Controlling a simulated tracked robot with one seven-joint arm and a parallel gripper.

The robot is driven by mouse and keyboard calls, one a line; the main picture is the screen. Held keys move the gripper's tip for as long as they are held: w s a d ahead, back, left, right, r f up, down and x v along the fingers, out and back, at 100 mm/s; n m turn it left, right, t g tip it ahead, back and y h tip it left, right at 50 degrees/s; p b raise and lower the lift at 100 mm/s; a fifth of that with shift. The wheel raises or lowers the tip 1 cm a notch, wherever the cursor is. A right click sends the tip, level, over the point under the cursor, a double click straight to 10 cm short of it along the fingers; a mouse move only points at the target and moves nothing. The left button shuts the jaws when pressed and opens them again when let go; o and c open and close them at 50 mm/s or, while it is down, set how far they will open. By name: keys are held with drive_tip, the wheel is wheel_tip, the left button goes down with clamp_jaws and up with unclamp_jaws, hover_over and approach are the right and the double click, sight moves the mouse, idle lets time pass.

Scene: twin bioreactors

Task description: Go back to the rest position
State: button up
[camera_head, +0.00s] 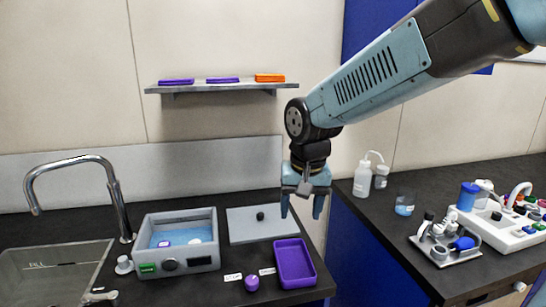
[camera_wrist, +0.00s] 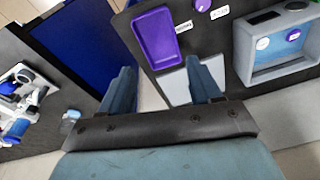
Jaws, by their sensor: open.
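My gripper (camera_head: 303,204) hangs at the end of my arm, pointing down, near the front right edge of the left counter and the gap between the two counters. In the wrist view its two fingers (camera_wrist: 162,84) are spread apart with nothing between them. A purple tray (camera_head: 294,263) lies on the left counter below and in front of it. The tray also shows in the wrist view (camera_wrist: 157,38). The gripper touches nothing that I can see.
A grey water bath (camera_head: 176,243), its lid (camera_head: 255,224), a purple cap (camera_head: 251,283) and a sink (camera_head: 50,275) with a tall faucet are on the left counter. A shelf (camera_head: 221,87) holds coloured trays. Bottles, a beaker (camera_head: 405,204) and lab devices (camera_head: 500,225) stand on the right counter.

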drive_tip(key=s+d+r+t, duration=0.2)
drive_tip(key=s+d, duration=0.3)
drive_tip(key=d, duration=0.3)
drive_tip(key=s+d+r+t, duration=0.2)
drive_tip(key=s+d+r, duration=0.2)
drive_tip(key=d, duration=0.5)
drive_tip(key=shift+s+d+r+h, duration=0.3)
drive_tip(key=shift+s+r, duration=0.1)
drive_tip(key=shift+s, duration=0.35)
